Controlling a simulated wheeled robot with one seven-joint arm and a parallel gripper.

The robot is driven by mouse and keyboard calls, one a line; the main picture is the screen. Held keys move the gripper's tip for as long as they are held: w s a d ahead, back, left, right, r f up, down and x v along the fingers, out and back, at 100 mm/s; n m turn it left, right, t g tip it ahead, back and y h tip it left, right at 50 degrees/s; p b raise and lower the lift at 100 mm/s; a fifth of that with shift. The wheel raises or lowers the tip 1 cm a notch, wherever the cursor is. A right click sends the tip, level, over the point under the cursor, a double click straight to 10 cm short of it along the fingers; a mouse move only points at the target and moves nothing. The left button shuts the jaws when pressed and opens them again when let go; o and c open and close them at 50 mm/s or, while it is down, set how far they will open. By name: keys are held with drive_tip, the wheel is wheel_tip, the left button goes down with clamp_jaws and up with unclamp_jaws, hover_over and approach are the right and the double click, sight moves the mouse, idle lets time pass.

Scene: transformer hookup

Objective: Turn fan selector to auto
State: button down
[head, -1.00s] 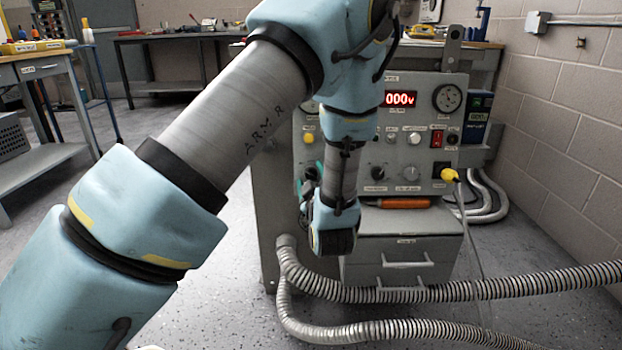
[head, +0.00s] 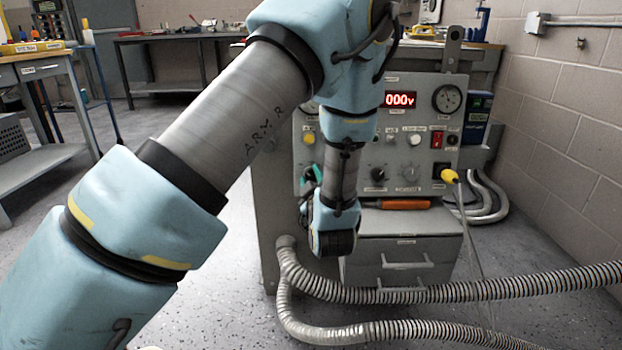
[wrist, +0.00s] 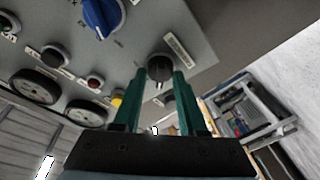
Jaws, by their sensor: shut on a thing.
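In the wrist view, a black round knob (wrist: 160,67) sits near the edge of the grey panel, with a white label beside it that is too small to read. My gripper (wrist: 160,73) has its two green fingers on either side of this knob and is shut on it. I take it for the fan selector, but its pointer and setting cannot be made out. In the head view, my arm hides the knob; only part of my teal gripper (head: 309,182) shows beside the wrist, at the panel's left side.
The grey test console (head: 410,125) carries a red display (head: 399,99), switches and other knobs. In the wrist view, a large blue knob (wrist: 102,15) and several buttons are nearby. A yellow plug (head: 449,176) with a cable is at right. Corrugated hoses (head: 440,290) cross the floor in front.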

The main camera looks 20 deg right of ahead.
drive_tip(key=m+h, duration=0.1)
drive_tip(key=m, duration=0.4)
drive_tip(key=shift+h+p, duration=0.3)
drive_tip(key=shift+h, duration=0.1)
drive_tip(key=m+h+p, duration=0.1)
drive_tip(key=m, duration=0.4)
drive_tip(key=shift+m+h, duration=0.3)
drive_tip(key=shift+m, duration=0.1)
drive_tip(key=shift+c, duration=2.3)
unclamp_jaws()
drive_tip(key=shift+s, duration=0.1)
